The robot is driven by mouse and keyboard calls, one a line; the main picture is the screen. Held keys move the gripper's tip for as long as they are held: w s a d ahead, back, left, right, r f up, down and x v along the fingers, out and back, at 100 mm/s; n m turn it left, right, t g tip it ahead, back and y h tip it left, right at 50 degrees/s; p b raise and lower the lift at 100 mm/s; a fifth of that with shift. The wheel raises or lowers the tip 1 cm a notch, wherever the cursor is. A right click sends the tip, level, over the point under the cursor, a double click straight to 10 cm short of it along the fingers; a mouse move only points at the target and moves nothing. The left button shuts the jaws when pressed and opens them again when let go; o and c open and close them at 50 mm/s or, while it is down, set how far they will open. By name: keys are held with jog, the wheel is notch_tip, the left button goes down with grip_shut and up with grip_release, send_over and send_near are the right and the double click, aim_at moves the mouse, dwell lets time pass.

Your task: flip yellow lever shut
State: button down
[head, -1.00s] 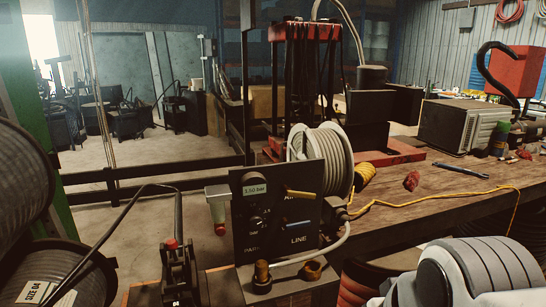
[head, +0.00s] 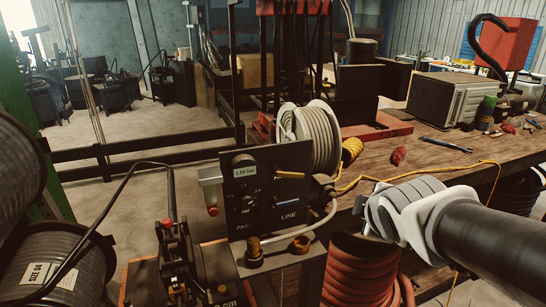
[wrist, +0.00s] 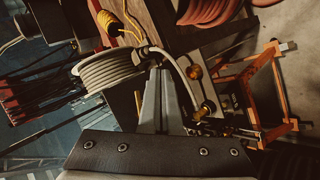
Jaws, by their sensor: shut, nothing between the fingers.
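The yellow lever (head: 290,175) is on the upper right of a dark control panel (head: 240,200). It lies nearly level, sloping slightly down to the right. A blue lever (head: 287,202) sits below it by the LINE label. My gripper (head: 363,207) is to the right of the panel, apart from the lever, pointing left. In the wrist view my gripper's fingers (wrist: 154,98) are together and empty. They hide part of the scene, and I cannot make out the yellow lever there.
A hose reel (head: 318,135) stands behind the panel, with a pale hose curving beside it. Brass fittings (head: 299,245) stand in front of the panel. Red coiled hose (head: 362,270) is below my arm. The workbench (head: 440,170) carries a yellow cord and pliers.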

jog(key=w+a+f+n+t+y+b, duration=0.1)
jog(key=w+a+f+n+y, duration=0.1)
jog(key=w+n, duration=0.4)
jog(key=w+a+f+n+t+y+b, duration=0.1)
jog(key=w+a+f+n+y, duration=0.2)
jog(key=n, duration=0.7)
jog(key=w+a+f+n+t+y+b, duration=0.1)
jog(key=w+a+f+n, duration=0.4)
jog(key=w, duration=0.5)
jog(key=shift+a+n+y, duration=0.8)
jog(key=shift+n, duration=0.6)
jog(key=r, duration=0.2)
jog(key=d+r+p, duration=0.1)
jog(key=shift+w+r, duration=0.1)
jog(key=shift+r, duration=0.25)
jog(key=shift+d+f+b, duration=0.1)
jog(key=shift+b, duration=0.7)
